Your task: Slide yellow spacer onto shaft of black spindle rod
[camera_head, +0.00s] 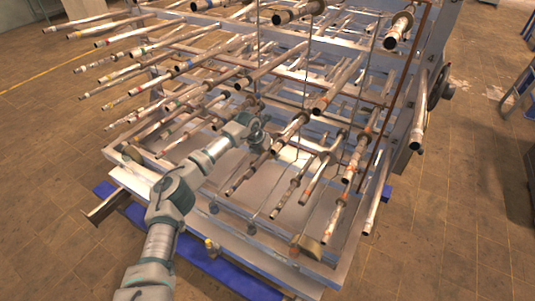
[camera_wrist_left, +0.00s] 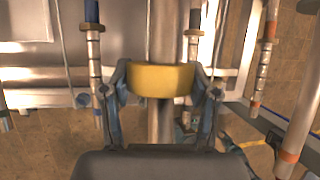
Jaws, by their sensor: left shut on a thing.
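The yellow spacer (camera_wrist_left: 160,79) is a wide ring held between the two fingers of my left gripper (camera_wrist_left: 161,84) in the left wrist view. A thick grey-brown rod (camera_wrist_left: 160,125) shows both above and below the spacer, in line with it. I cannot tell whether the spacer is around this rod or only in front of it. No rod is clearly black, so I cannot pick out the spindle rod for sure. In the head view my left gripper (camera_head: 258,131) is small among the rods at the rack's near side, and the spacer cannot be made out there. My right gripper is not seen.
A large metal rack (camera_head: 250,235) bears many rods pointing outward, close around my left gripper. Thin rods with collars (camera_wrist_left: 94,60) stand on both sides in the wrist view. Thin cables hang nearby. A blue beam (camera_head: 235,278) runs along the rack's base. Open floor lies on both sides.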

